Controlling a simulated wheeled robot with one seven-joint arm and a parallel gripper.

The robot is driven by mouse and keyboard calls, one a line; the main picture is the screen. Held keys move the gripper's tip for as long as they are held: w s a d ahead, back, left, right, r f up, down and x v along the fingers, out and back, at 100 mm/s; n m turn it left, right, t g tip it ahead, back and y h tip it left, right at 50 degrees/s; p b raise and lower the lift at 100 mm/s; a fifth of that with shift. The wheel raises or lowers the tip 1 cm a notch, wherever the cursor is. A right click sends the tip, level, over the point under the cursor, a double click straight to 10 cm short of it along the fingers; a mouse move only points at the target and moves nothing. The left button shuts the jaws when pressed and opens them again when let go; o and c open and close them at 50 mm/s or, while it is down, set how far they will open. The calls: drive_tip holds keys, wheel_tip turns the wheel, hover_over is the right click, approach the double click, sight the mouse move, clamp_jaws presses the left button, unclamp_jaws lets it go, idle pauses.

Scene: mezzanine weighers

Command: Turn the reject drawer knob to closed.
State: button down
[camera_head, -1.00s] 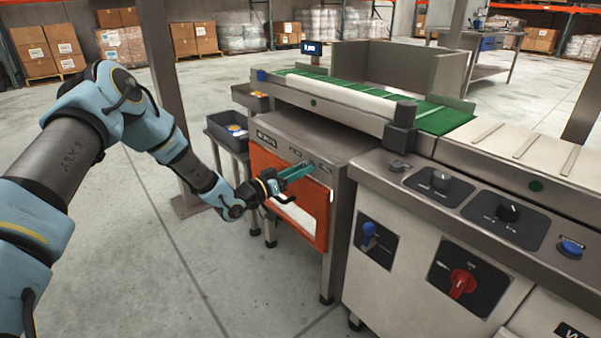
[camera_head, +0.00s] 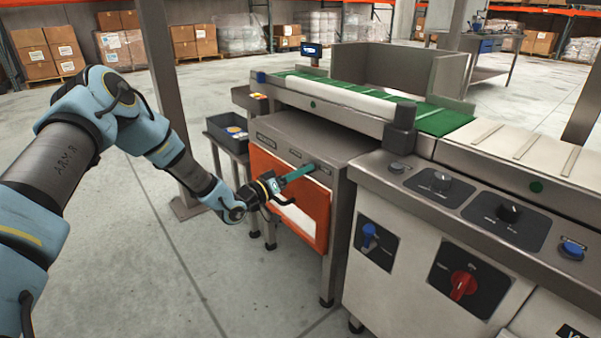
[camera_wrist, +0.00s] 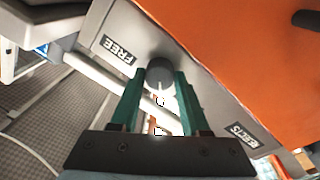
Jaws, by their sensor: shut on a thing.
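The reject drawer unit (camera_head: 340,172) is a grey cabinet with an orange front (camera_head: 262,167), left of the control panel. In the wrist view, a round grey knob (camera_wrist: 159,69) sits on the metal strip above the orange panel, between a "FREE" label (camera_wrist: 116,50) and a "REJECTS" label (camera_wrist: 241,135). My gripper (camera_head: 310,168) reaches the strip with its teal fingers. In the wrist view the fingers (camera_wrist: 160,88) are on both sides of the knob, shut on it. In the head view the fingers hide the knob. I cannot read its setting.
A control panel with a red knob (camera_head: 463,284), a blue switch (camera_head: 369,236) and a black knob (camera_head: 508,212) stands to the right. A dark bin (camera_head: 228,132) stands behind left. The green conveyor (camera_head: 440,121) runs above. The floor at front left is clear.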

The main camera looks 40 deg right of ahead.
drive_tip(key=shift+c, duration=1.9)
unclamp_jaws()
drive_tip(key=a, duration=1)
drive_tip(key=shift+w+a+f, duration=0.3)
drive_tip(key=shift+a+f, duration=0.1)
drive_tip(key=shift+f, duration=0.05)
drive_tip(key=shift+w, duration=0.15)
